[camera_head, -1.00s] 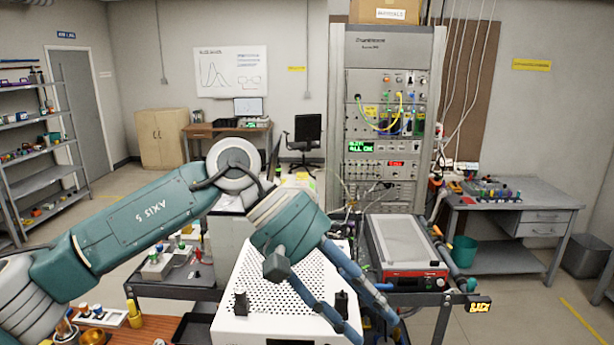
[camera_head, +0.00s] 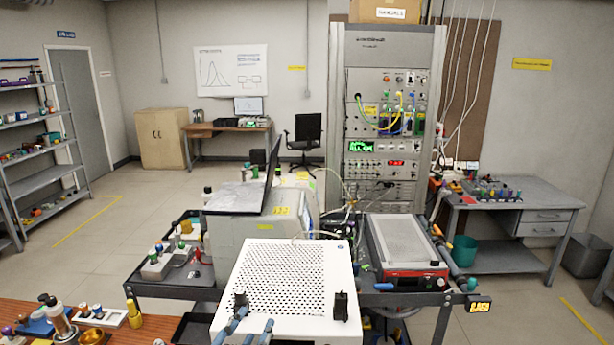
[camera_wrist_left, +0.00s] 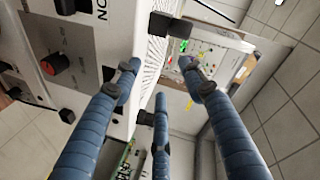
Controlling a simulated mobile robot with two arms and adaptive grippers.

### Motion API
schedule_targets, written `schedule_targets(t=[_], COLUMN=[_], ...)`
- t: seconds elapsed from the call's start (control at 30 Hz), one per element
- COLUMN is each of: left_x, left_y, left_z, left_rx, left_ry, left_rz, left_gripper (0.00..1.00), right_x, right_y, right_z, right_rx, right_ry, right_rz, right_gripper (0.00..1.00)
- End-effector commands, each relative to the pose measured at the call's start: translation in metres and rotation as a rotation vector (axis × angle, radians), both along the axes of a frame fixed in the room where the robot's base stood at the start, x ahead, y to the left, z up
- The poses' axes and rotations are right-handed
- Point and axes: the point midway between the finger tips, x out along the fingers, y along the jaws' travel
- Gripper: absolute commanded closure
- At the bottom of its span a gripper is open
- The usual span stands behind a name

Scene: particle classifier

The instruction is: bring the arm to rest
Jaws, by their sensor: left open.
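My left gripper (camera_head: 245,325) shows at the bottom edge of the head view, with only its blue fingertips in frame. They are in front of the lower left part of a white box with a perforated top (camera_head: 285,275). In the left wrist view the blue fingers of my left gripper (camera_wrist_left: 160,75) are spread apart with nothing between them. The white box's side, with a red-brown knob (camera_wrist_left: 54,64), is close on the left there. Whether the fingers touch the box cannot be told. The rest of my left arm is out of the head view. My right gripper is not seen.
A wooden surface (camera_head: 30,312) with small bottles is at lower left. An equipment rack (camera_head: 388,60) stands behind. Open floor lies left.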

Motion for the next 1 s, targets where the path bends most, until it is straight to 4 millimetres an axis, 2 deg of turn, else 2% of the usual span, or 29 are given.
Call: schedule_targets(t=[0.03, 0.1, 0.2, 0.3, 0.5, 0.7, 0.77, 1.0], left_x=[-0.017, -0.043, -0.09, -0.136, -0.21, -0.274, -0.293, -0.279], left_y=[0.013, 0.029, 0.05, 0.065, 0.082, 0.092, 0.095, 0.092], left_z=[-0.03, -0.069, -0.12, -0.157, -0.198, -0.22, -0.224, -0.311], left_rx=[-0.051, -0.121, -0.213, -0.282, -0.365, -0.416, -0.427, -0.416], left_ry=[0.105, 0.248, 0.451, 0.617, 0.847, 1.023, 1.07, 1.096], left_rz=[0.043, 0.107, 0.207, 0.297, 0.436, 0.552, 0.586, 0.59], left_gripper=[0.58, 0.58, 0.58, 0.58, 0.58, 0.58, 0.58, 0.58], right_x=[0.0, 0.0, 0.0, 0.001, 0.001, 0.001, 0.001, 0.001], right_y=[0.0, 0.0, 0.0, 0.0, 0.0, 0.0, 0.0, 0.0], right_z=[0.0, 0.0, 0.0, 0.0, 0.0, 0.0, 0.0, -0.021], right_rx=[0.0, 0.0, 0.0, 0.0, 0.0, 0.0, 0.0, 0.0], right_ry=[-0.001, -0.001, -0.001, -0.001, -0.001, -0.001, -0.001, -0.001], right_rz=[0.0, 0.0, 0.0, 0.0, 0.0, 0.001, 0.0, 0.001], right_gripper=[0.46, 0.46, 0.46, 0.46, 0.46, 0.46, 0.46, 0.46])
